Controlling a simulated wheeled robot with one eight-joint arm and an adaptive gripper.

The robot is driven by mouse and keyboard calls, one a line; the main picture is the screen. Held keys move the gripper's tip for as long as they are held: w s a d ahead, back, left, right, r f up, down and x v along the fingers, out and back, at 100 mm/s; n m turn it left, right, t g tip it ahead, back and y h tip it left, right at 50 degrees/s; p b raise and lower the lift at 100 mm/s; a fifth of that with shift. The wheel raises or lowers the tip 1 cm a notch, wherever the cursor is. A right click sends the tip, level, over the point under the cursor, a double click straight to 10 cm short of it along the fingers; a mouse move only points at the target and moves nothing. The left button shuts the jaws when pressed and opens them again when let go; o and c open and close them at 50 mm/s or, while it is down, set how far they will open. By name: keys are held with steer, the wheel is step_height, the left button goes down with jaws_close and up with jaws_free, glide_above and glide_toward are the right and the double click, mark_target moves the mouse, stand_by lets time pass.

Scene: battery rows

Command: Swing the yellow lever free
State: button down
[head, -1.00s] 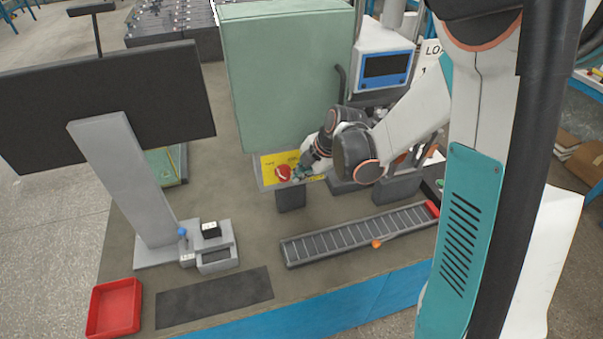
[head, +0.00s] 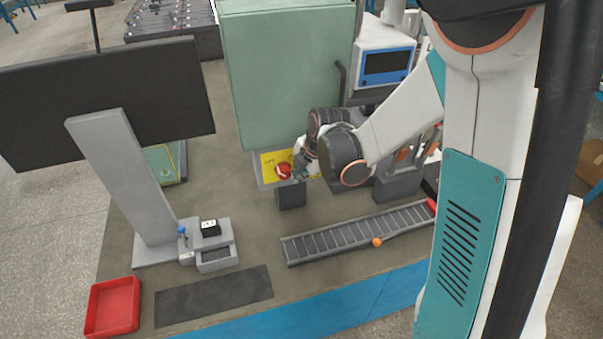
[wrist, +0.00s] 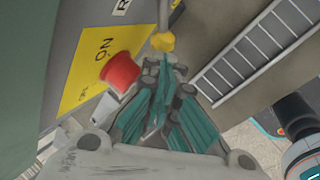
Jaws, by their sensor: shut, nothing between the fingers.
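The yellow lever shows in the wrist view as a grey rod with a yellow knob (wrist: 163,42), just beyond my fingertips. My gripper (wrist: 165,70) is shut and empty, its teal fingers drawn together at the tip. The tip is very close to the knob; I cannot tell whether they touch. In the head view my gripper (head: 300,174) is beside the red button and the lever cannot be made out. The red button (wrist: 120,71) stands on a yellow plate (wrist: 88,75) marked ON, left of the lever.
A green cabinet (head: 285,75) stands behind the plate. A dark block (head: 291,196) is in front of the button. A monitor (head: 105,100) and a red tray (head: 112,306) are at left.

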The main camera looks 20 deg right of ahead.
step_height(320, 180, down, 7)
steer(key=d+n+h+b, duration=0.1)
steer(key=d+h+b, duration=0.1)
steer(key=h+b, duration=0.4)
steer(key=shift+d+h+b, duration=0.25)
steer(key=shift+h+b, duration=0.05)
steer(key=shift+b, duration=0.6)
steer(key=shift+d, duration=0.15)
steer(key=shift+r, duration=0.15)
stand_by(0.4)
steer(key=shift+r+p, duration=0.45)
steer(key=shift+r, duration=0.25)
